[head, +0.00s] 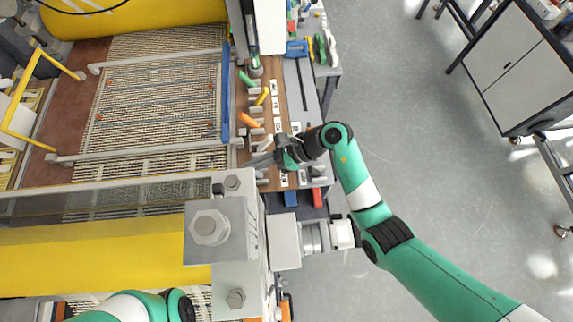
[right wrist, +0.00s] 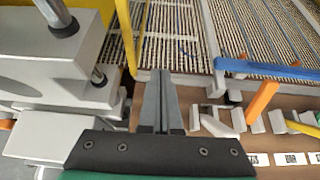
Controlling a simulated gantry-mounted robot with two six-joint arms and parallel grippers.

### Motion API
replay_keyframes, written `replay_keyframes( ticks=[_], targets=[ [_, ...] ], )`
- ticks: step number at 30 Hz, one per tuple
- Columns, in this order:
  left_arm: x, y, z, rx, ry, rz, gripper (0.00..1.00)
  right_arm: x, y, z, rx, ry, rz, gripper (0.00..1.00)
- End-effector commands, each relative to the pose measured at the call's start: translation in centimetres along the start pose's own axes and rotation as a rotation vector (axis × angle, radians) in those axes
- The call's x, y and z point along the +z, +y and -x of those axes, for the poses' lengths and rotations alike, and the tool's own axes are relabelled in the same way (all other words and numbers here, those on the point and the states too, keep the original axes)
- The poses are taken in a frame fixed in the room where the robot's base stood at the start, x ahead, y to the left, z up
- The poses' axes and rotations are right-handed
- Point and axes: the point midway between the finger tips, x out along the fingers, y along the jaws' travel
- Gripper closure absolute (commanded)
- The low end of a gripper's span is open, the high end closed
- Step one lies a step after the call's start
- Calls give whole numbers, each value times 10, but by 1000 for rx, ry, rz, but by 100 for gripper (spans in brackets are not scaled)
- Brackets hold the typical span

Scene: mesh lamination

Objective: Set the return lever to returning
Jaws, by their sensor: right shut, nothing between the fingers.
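A row of coloured levers stands on the brown wooden console beside the mesh machine: a green lever (head: 246,79), a yellow lever (head: 262,96), an orange lever (head: 249,120) and a whitish lever (head: 265,143). I cannot tell from the small labels which is the return lever. My right gripper (head: 259,159) is shut and empty at the near end of the row, close to the whitish lever. In the right wrist view the shut fingers (right wrist: 160,78) point away, with the whitish lever (right wrist: 238,116) and the orange lever (right wrist: 263,101) to their right. My left gripper is out of view.
A large grey block with bolts (head: 208,228) stands near the gripper, and shows at left in the right wrist view (right wrist: 55,70). A yellow roller (head: 100,252) lies across the machine. A blue bar (head: 226,92) edges the mesh.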

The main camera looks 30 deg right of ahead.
Motion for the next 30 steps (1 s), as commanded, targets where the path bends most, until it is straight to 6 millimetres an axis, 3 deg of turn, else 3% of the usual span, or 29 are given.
replay_keyframes(
  ticks=[20, 30],
  targets=[
    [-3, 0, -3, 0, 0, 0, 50, 5, 0, 0, 0, -1, 0, 100],
    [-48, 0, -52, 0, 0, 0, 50, 63, 1, 43, 6, 0, 5, 100]
  ],
)
